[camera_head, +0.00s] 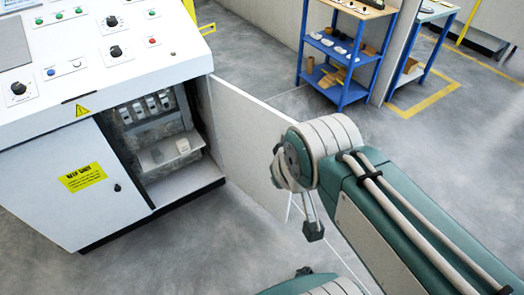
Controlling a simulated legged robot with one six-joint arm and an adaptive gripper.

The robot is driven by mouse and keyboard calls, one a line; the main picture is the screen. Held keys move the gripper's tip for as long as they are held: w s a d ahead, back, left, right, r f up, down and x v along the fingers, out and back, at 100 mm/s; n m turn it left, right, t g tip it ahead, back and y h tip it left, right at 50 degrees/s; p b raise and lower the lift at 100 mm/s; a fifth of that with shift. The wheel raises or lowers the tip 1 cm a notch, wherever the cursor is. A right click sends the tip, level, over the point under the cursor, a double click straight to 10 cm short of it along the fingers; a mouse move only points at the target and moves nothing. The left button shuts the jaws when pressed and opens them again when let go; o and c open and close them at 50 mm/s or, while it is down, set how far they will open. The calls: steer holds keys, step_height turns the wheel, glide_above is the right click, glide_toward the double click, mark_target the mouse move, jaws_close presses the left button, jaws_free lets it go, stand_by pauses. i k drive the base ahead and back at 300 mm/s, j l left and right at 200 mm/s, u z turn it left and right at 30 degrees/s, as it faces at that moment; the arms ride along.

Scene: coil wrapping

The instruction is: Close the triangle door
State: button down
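A white cabinet door (247,140) stands swung open to the right of the control cabinet (130,85). The compartment behind it (165,140) is exposed, with a row of switches and a small shelf inside. A yellow warning triangle (83,111) is on the cabinet above the left door. I see no triangle on the open door; part of it is hidden behind my arm. A slim grey part with a dark tip, perhaps a finger of my gripper (313,231), hangs below my arm's joint near the door's lower right. The rest of the gripper is hidden, so its opening is unclear.
The left door (75,185) is shut and bears a yellow label and a small dark knob. A sloped panel with knobs and buttons tops the cabinet. A blue shelf rack (345,50) stands behind. The grey floor in front of the cabinet is clear.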

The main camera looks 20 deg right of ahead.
mark_target(249, 129)
steer(key=l+u, duration=0.25)
steer(key=l, duration=0.3)
steer(key=l+u, duration=0.25)
steer(key=l, duration=0.25)
steer(key=k+l+u, duration=0.1)
steer(key=l+u, duration=0.15)
steer(key=l, duration=0.25)
steer(key=k+l+u, duration=0.2)
steer(key=l, duration=0.35)
steer(key=i+l+u, duration=0.3)
steer(key=l, duration=0.35)
steer(key=l+u, duration=0.3)
steer(key=l, duration=0.3)
steer(key=i+l+u, duration=0.1)
steer(key=l+u, duration=0.2)
steer(key=l, duration=0.65)
steer(key=k+j+z, duration=0.2)
steer(key=i+l, duration=0.1)
